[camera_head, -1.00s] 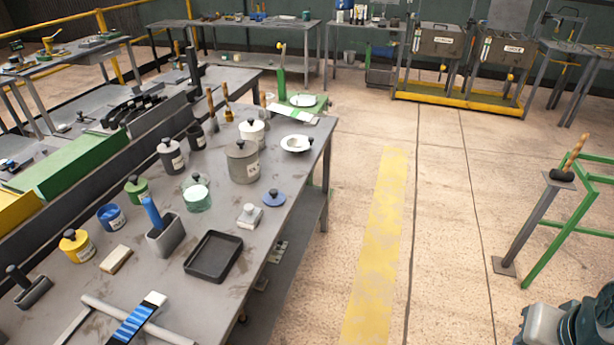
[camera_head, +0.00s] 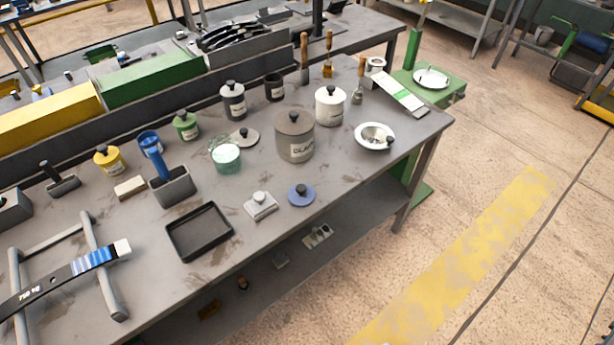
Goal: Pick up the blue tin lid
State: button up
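The blue tin lid (camera_head: 301,195) is a small round blue disc with a dark knob on top. It lies flat on the grey workbench (camera_head: 270,235) near its front edge, apart from other things. A small light-grey block with a knob (camera_head: 261,205) sits just to its left. A large grey lidded canister (camera_head: 295,137) stands behind it. An open blue tin (camera_head: 150,146) stands further left, partly hidden by a blue-handled tool. My gripper does not show in the view.
A black tray (camera_head: 200,232) lies left of the lid. A white bowl (camera_head: 375,136) is to the right, and a glass jar (camera_head: 226,155) behind left. A lower shelf runs under the bench. Open floor with a yellow stripe (camera_head: 460,265) lies to the right.

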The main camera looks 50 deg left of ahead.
aim_at(301, 194)
jog(key=u, duration=0.75)
jog(key=i, duration=0.85)
jog(key=u, duration=1.45)
jog(key=i, duration=0.4)
jog(key=u, duration=0.3)
